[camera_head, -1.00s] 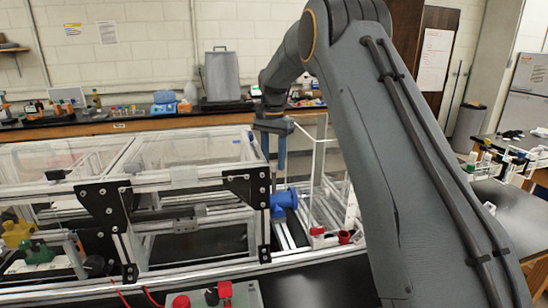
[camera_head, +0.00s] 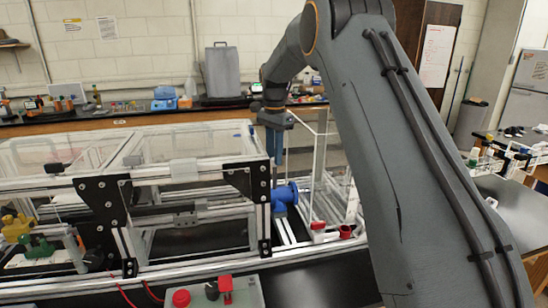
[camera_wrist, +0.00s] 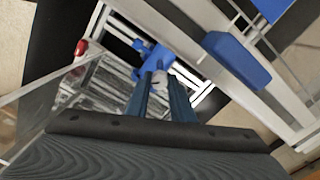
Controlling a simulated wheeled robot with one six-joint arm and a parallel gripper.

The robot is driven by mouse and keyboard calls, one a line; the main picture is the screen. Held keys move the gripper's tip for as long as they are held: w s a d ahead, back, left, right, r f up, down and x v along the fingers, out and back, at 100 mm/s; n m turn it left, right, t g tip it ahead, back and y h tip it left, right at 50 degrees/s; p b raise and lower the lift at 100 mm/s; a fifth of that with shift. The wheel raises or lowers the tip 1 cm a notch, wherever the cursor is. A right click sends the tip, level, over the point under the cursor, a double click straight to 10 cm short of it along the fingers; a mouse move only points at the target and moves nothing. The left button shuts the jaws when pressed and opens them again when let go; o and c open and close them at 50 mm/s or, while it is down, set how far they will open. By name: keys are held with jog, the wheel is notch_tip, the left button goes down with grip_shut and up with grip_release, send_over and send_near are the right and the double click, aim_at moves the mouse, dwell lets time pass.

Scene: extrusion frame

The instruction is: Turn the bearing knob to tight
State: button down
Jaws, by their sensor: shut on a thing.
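A blue bearing part (camera_head: 284,196) with a round flange sits on the frame, to the right of a black corner plate. It also shows in the wrist view (camera_wrist: 152,62), just beyond my fingertips. My gripper (camera_head: 279,174) points straight down from above, its blue fingers reaching the blue part. In the wrist view my gripper (camera_wrist: 158,78) is shut on a small pale piece, which I take to be the bearing knob (camera_wrist: 158,82). The fingers hide much of it, and I cannot read any tight mark or its turn angle.
The aluminium extrusion frame (camera_head: 195,259) with clear panels surrounds the blue part on the left. Red-capped fittings (camera_head: 346,231) stand right of it. A control box with a red button (camera_head: 181,298) is at the front.

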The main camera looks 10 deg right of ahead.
jog(key=shift+m, duration=0.7)
jog(key=shift+r, duration=0.1)
jog(key=c, duration=1.5)
grip_release()
jog(key=shift+c, duration=0.2)
jog(key=shift+r+b, duration=1.65)
jog(key=shift+r, duration=2.25)
